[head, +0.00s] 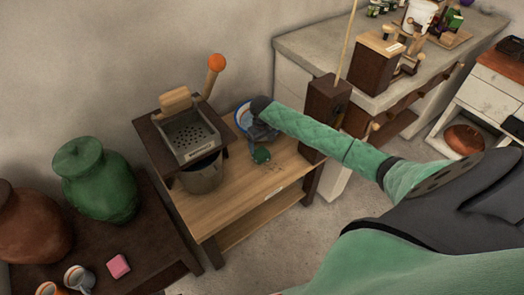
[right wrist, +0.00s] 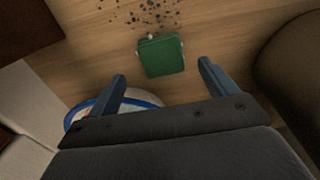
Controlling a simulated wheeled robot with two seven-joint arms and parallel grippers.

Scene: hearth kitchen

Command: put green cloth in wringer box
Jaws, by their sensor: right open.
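The green cloth (head: 261,156), a small folded square, lies on the light wooden table (head: 225,211) beside dark crumbs. In the right wrist view the cloth (right wrist: 161,52) lies beyond and between the two spread fingertips. My right gripper (head: 262,137) is open and empty just above and behind the cloth; the right wrist view also shows its fingers (right wrist: 161,70). The wringer box (head: 195,137), a perforated metal tray in a dark wooden frame with an orange-knobbed lever (head: 215,63), stands to the left over a dark bucket (head: 201,174). My left gripper does not show.
A white, blue-rimmed bowl (head: 242,114) is partly hidden behind my right gripper. A dark wooden post block (head: 325,104) stands at the table's right end. A green jar (head: 97,180) and a pink block (head: 118,266) are on the dark left table. The light table's front is clear.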

